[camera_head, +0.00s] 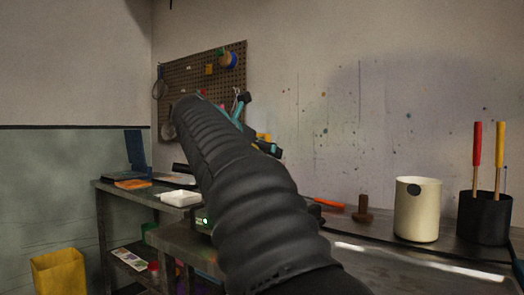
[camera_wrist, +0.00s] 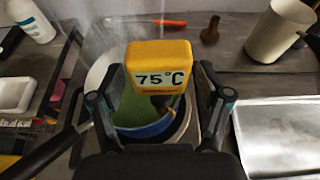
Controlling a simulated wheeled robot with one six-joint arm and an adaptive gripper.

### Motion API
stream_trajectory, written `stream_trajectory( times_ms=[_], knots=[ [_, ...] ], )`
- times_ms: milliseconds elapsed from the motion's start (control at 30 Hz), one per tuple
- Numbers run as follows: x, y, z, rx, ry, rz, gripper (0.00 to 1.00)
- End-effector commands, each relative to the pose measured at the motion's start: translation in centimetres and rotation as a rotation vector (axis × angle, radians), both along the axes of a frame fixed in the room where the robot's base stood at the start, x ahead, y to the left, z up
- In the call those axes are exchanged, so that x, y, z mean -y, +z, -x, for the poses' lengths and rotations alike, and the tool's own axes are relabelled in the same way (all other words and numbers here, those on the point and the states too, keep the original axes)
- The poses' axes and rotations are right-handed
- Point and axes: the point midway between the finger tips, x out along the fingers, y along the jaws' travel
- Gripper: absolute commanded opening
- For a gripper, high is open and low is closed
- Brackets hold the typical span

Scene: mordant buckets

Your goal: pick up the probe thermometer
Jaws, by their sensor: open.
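The probe thermometer (camera_wrist: 160,66) shows in the wrist view as a yellow block with a "75°C" display. It stands over a pot with a blue rim (camera_wrist: 150,131) and green contents. My gripper (camera_wrist: 158,80) is open, with one dark finger on each side of the yellow head. Gaps show between the head and both fingers. The probe below the head is hidden. In the head view, my arm hides most of the pot area, and a small yellow patch (camera_head: 263,137) shows beside my gripper; I cannot tell if it is the thermometer.
A black handle (camera_wrist: 42,156) sticks out left of the pot. A cream container (camera_head: 417,210) and a black pot (camera_head: 484,216) with red and yellow handles stand at right.

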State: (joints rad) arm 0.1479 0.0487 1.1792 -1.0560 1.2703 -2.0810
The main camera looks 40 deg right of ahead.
Motion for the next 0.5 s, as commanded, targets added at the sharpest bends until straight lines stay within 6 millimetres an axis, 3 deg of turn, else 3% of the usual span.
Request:
stream_trajectory(
  times_ms=[133,367,400,500],
  knots=[
    [-0.03,0.02,0.00,0.000,0.000,0.000,0.75],
    [-0.04,0.02,0.00,0.000,0.000,0.000,0.17],
    [-0.04,0.02,0.00,0.000,0.000,0.000,0.12],
    [-0.03,0.03,0.01,0.000,0.000,0.001,0.11]
  ],
)
